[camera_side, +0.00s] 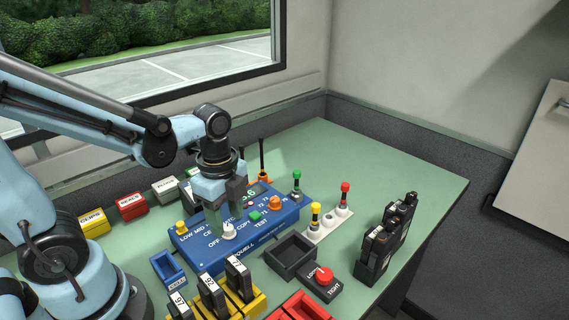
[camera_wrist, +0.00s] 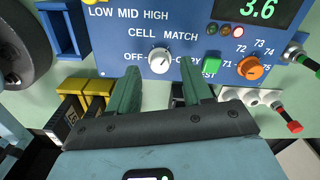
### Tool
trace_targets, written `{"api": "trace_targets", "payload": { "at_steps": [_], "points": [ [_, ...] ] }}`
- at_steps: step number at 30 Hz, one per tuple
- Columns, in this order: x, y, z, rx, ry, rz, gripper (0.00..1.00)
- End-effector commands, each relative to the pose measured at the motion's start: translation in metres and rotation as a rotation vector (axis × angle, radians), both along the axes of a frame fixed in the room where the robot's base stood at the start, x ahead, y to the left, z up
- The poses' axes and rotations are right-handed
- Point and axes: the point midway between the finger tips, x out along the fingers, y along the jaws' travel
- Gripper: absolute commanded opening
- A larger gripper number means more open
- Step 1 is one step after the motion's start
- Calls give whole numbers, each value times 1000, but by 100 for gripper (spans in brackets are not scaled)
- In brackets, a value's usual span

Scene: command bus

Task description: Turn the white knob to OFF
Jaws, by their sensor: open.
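The white knob (camera_side: 228,231) is on the sloped face of the blue box (camera_side: 262,236). In the wrist view the knob (camera_wrist: 160,61) has OFF printed to its left, COPY to its right and CELL MATCH above. I cannot tell surely which mark its pointer faces. My gripper (camera_side: 226,210) is open and empty, pointing down over the box beside the knob. In the wrist view its green fingertips (camera_wrist: 163,78) are spread, one to each side of the knob and lower in the picture. I see no contact; the height gap is unclear.
An orange knob (camera_wrist: 250,67) and a green button (camera_wrist: 212,57) sit right of the white knob. A display (camera_wrist: 258,9) reads 3.6. A black tray (camera_side: 291,256), a red-knobbed switch box (camera_side: 322,281) and yellow holders (camera_side: 243,302) stand in front. The table's right back is clear.

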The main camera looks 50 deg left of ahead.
Motion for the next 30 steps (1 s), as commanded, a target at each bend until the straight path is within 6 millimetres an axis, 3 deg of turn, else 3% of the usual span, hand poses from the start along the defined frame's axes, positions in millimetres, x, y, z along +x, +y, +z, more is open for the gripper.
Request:
{"api": "trace_targets", "payload": {
  "at_steps": [6, 18, 27, 30],
  "points": [
    [0, 0, -14, 0, 0, 0, 50],
    [0, 0, -17, 0, 0, 0, 50],
    [0, 0, -17, 0, 0, 0, 4],
    [0, 0, -17, 0, 0, 0, 0]
  ]
}}
